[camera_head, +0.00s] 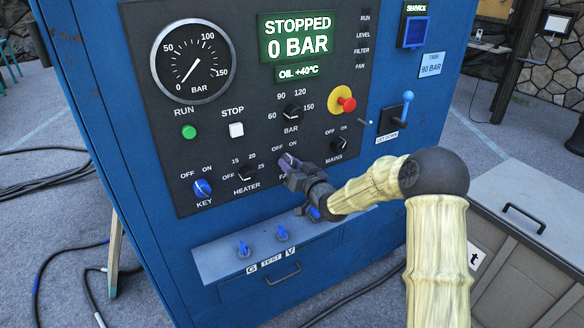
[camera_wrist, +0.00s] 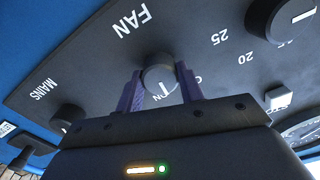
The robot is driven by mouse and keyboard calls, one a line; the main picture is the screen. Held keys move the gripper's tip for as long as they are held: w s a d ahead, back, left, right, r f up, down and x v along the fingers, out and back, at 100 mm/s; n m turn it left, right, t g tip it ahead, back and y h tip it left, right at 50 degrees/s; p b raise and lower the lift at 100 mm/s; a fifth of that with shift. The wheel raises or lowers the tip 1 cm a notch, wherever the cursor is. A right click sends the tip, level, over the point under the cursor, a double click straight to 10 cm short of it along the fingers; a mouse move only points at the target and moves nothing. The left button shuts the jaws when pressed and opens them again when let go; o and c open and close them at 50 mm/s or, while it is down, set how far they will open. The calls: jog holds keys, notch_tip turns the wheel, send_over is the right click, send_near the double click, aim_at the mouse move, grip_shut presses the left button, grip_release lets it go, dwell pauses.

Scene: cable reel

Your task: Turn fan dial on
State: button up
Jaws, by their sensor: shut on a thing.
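The fan dial (camera_wrist: 160,73) is a round dark knob with a white pointer line, below the FAN lettering in the wrist view. My gripper (camera_wrist: 160,88) has its two purple fingers on either side of the knob, shut on it. The pointer faces the gripper's palm, close to the partly covered ON lettering; its exact setting is hard to tell. In the head view my gripper (camera_head: 288,164) is at the lower middle of the black panel (camera_head: 220,133) and covers most of the dial and its FAN label. The OFF and ON marks show just above.
The heater dial (camera_head: 246,173) is left of my gripper and the mains dial (camera_head: 338,144) is to its right. A red emergency button (camera_head: 342,100) is above. A ledge with blue test valves (camera_head: 244,250) juts out below. The display (camera_head: 298,38) reads STOPPED, 0 BAR.

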jog(key=m, duration=0.5)
dwell(0.5)
jog(key=o, duration=1)
jog(key=b+v, duration=0.1)
jog(key=v, duration=1.6)
jog(key=shift+s+d, duration=0.2)
jog(key=shift+f, duration=0.1)
